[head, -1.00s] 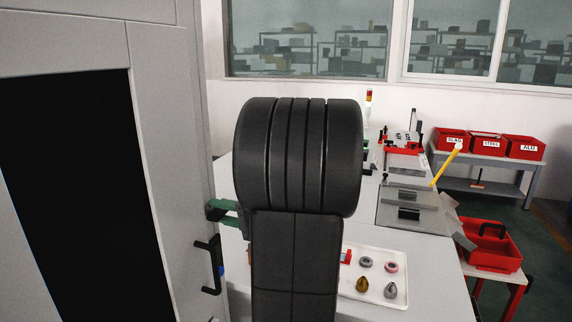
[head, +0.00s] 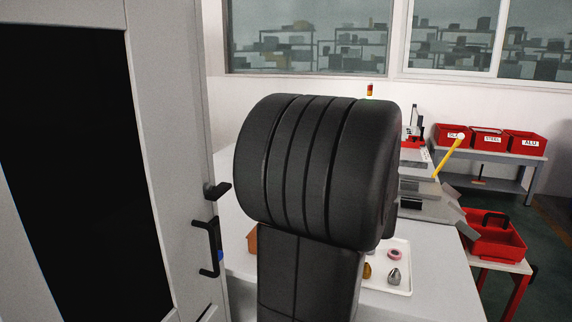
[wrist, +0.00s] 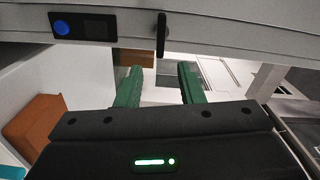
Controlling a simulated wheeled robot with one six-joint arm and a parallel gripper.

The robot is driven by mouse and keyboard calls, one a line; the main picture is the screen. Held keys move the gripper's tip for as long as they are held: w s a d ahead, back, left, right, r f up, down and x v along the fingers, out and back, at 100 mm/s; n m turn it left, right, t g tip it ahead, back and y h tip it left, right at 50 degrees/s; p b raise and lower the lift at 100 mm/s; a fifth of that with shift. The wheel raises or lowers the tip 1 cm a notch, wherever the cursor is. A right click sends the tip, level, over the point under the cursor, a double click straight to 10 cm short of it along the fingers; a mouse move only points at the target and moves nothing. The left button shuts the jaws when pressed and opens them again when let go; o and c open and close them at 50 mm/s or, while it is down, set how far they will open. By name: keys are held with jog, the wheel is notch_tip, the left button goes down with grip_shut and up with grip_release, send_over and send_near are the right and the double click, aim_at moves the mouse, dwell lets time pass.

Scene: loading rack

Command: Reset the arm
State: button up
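My arm fills the middle of the head view as large black links and hides my gripper there. In the wrist view my gripper (wrist: 160,78) shows two green fingers set apart with nothing between them. The fingers point toward a grey machine front (wrist: 225,28) with a blue button (wrist: 62,27) and a dark handle (wrist: 161,34). I cannot tell the exact distance to it.
The grey machine (head: 170,120) with a dark opening and a black handle (head: 208,250) stands close on the left. A white tray (head: 402,270) with small parts lies on the table, partly hidden. An orange-brown block (head: 252,239) shows beside my arm. Red bins (head: 490,141) stand at the back right.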

jog(key=shift+w+d+f+m+b, duration=0.15)
jog(key=shift+w+m+b, duration=0.4)
jog(key=shift+b, duration=1.35)
jog(key=shift+w+a+m, duration=0.2)
jog(key=shift+a+m, duration=0.05)
jog(key=shift+a, duration=0.3)
